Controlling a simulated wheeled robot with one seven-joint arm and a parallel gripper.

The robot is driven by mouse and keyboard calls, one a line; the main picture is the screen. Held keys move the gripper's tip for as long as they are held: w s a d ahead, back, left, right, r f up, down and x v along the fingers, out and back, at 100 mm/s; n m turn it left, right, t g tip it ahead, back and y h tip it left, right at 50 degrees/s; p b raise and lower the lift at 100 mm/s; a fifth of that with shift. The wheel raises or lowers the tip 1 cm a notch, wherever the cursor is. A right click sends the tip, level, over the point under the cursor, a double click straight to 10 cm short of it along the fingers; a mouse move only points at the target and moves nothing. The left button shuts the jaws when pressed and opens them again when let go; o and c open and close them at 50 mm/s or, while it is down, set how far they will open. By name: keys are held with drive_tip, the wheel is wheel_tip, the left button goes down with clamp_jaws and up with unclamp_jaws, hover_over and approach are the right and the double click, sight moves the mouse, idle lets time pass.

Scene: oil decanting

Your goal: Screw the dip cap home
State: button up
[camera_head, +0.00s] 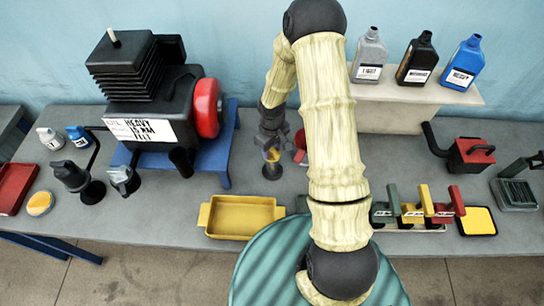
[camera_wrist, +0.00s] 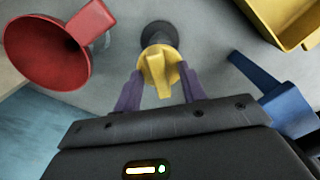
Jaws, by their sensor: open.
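A yellow cap with a raised grip fin (camera_wrist: 158,72) sits between my gripper's fingertips in the wrist view. I take it to be the dip cap. A dark round post or foot (camera_wrist: 158,35) shows just beyond it. In the head view the yellow cap (camera_head: 271,155) is partly hidden under my gripper (camera_head: 269,143), above a dark round foot (camera_head: 272,172). My gripper is open, with one purple finger (camera_wrist: 161,76) on each side of the cap. I cannot tell whether the fingers touch it. How far the cap is screwed in cannot be told.
A red funnel (camera_wrist: 45,50) is close on the wrist view's left. The blue stand (camera_head: 222,150) under the black engine (camera_head: 155,105) is close to my gripper. A yellow tray (camera_head: 240,217) lies near the front edge. Bottles stand on a shelf (camera_head: 400,92) behind.

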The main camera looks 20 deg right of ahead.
clamp_jaws()
drive_tip(key=shift+r, duration=0.2)
drive_tip(key=shift+r+p, duration=0.85)
wheel_tip(320, 180, up, 12)
drive_tip(key=p, duration=0.9)
idle(0.6)
